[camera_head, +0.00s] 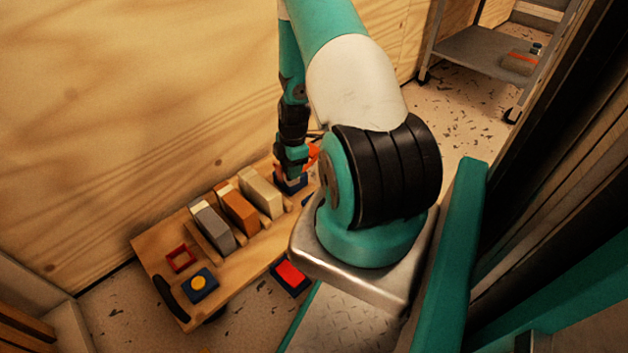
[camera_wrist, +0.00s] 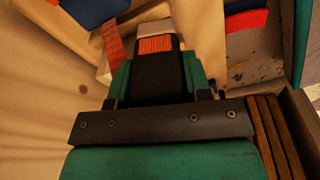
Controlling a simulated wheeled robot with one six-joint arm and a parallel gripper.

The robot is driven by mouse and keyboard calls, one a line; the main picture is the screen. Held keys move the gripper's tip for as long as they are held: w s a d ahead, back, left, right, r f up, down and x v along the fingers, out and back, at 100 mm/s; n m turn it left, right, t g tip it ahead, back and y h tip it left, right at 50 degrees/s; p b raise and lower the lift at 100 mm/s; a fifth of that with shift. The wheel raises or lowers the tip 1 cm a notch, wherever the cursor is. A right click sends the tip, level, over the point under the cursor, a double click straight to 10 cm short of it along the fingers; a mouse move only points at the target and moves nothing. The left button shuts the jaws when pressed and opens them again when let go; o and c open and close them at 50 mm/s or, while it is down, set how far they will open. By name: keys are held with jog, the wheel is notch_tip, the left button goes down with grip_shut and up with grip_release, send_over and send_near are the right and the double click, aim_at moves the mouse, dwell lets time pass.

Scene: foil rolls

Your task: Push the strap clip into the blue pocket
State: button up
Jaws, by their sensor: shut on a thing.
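My gripper (camera_head: 291,168) points down at the far end of the wooden board. In the wrist view my gripper (camera_wrist: 155,70) has its green fingers closed on either side of the strap clip (camera_wrist: 155,46), which has a black body, an orange ribbed patch and a pale grey tip. A dark blue piece (camera_head: 290,185), likely the blue pocket, sits just below my gripper. A blue surface (camera_wrist: 92,10) shows at the top left of the wrist view, beside an orange-red strap (camera_wrist: 114,45). I cannot tell whether the clip touches the pocket.
The wooden board (camera_head: 160,245) carries upright grey (camera_head: 213,228), orange (camera_head: 237,210) and beige (camera_head: 262,193) blocks. A red frame (camera_head: 180,259) and a blue square with a yellow disc (camera_head: 200,283) lie near its front. A plywood wall (camera_head: 120,110) stands close behind.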

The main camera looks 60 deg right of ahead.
jog(key=shift+s+d+f+n+b, duration=0.5)
jog(key=shift+s+f+b, duration=0.45)
jog(key=shift+f, duration=0.55)
jog(key=shift+s+d+f+n+b, duration=0.5)
jog(key=shift+s+f+b, duration=0.45)
jog(key=shift+f, duration=0.55)
jog(key=shift+s+d+f+n+b, duration=0.5)
jog(key=shift+s+f+b, duration=0.45)
jog(key=shift+f, duration=0.55)
jog(key=shift+s+d+f, duration=0.1)
jog(key=shift+d+f, duration=0.05)
jog(key=shift+f, duration=0.05)
jog(key=shift+f, duration=0.3)
jog(key=shift+f, duration=0.15)
jog(key=shift+f, duration=0.45)
jog(key=shift+f, duration=0.35)
jog(key=o, duration=1)
